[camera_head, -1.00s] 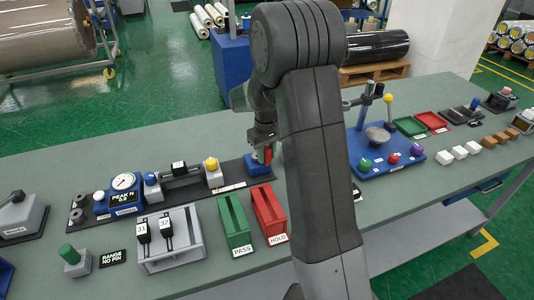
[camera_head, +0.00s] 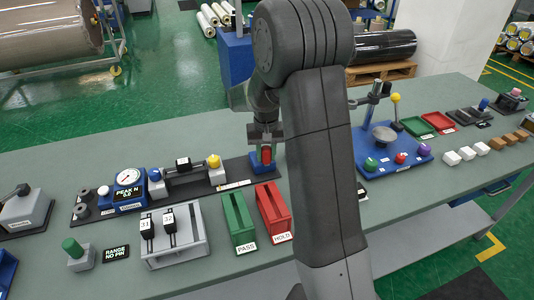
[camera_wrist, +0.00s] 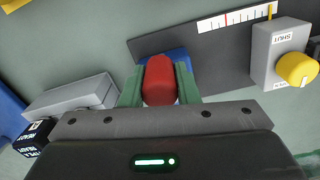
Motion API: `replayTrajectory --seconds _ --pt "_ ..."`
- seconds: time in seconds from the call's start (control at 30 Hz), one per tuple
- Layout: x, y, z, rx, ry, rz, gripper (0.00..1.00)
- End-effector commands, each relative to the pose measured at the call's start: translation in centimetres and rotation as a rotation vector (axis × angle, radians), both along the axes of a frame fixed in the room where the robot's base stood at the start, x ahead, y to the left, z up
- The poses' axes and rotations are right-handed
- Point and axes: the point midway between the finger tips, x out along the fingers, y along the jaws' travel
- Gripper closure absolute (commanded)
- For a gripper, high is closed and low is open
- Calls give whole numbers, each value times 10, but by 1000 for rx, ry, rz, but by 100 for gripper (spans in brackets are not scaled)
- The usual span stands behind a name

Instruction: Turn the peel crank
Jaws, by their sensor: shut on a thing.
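The peel crank's red handle (camera_wrist: 159,80) stands on a blue block (camera_head: 261,164) at the right end of the dark peel-tester base (camera_head: 233,172). My gripper (camera_wrist: 160,84) is shut on the red handle, with a green finger on each side of it in the wrist view. In the head view my gripper (camera_head: 266,153) comes down from above onto the handle (camera_head: 266,154). Its lower crank parts are hidden by my gripper. The gauge (camera_head: 127,178) and its "PEAK N" display (camera_head: 129,193) sit at the base's left part.
A grey block with a yellow knob (camera_wrist: 296,69) stands near my gripper; the yellow knob also shows in the head view (camera_head: 213,160). Green PASS (camera_head: 238,222) and red HOLD (camera_head: 273,209) trays stand in front. A blue stand (camera_head: 410,157) is at right.

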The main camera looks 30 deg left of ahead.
Motion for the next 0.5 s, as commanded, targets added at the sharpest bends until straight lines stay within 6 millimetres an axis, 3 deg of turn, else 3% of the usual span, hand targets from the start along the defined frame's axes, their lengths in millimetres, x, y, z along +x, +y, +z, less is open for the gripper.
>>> replayTrajectory --seconds 0.3,0.33,0.43,0.5 --pt "0 1 1 2 -1 -4 94" --pt "0 1 1 2 -1 -4 70" --pt "0 1 1 2 -1 -3 50" --pt "0 1 1 2 -1 -3 50"
